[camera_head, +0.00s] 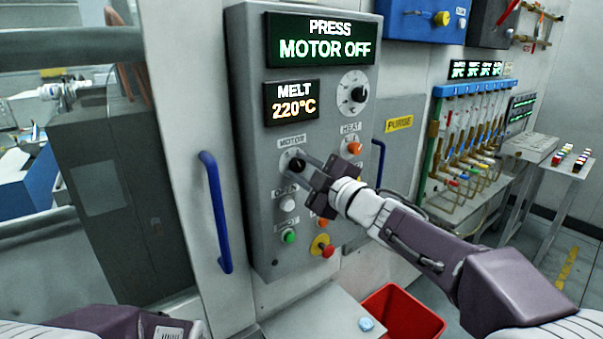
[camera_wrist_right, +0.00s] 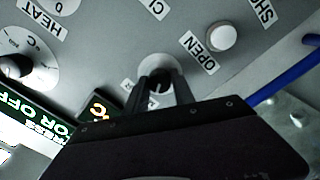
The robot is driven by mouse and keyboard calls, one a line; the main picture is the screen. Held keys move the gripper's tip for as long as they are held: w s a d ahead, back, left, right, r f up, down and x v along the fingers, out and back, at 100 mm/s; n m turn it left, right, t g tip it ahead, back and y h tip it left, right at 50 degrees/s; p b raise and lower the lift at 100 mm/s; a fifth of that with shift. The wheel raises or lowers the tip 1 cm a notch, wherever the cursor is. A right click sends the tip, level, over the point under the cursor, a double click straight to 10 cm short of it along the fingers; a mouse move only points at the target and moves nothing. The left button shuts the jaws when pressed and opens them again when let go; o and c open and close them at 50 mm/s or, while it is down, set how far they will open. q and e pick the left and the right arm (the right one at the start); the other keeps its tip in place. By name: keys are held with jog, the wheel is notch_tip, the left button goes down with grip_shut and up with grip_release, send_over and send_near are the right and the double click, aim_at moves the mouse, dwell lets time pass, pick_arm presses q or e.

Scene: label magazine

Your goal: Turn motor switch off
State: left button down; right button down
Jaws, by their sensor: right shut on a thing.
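The motor switch (camera_head: 292,165) is a dark round knob below the MOTOR label on the grey control panel (camera_head: 247,120). My right gripper (camera_head: 304,165) reaches it from the right, with its fingers shut on the knob. In the right wrist view the two dark fingers (camera_wrist_right: 162,90) close around the switch, whose pale round base (camera_wrist_right: 157,63) shows behind them. The fingers hide most of the knob, so its pointer direction cannot be read. The display (camera_head: 323,39) at the top of the panel reads PRESS MOTOR OFF. My left gripper is out of view.
An orange HEAT knob (camera_head: 355,148), a white OPEN button (camera_head: 287,204), a green button (camera_head: 289,236) and a red emergency button (camera_head: 327,250) sit close by. A blue handle (camera_head: 215,211) stands left of the panel. A red bin (camera_head: 402,312) is below.

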jog(key=shift+f+n, duration=0.1)
jog(key=shift+n, duration=0.5)
jog(key=c, duration=1.1)
grip_release()
jog(key=shift+o, duration=0.2)
jog(key=shift+s, duration=0.1)
jog(key=v, duration=0.9)
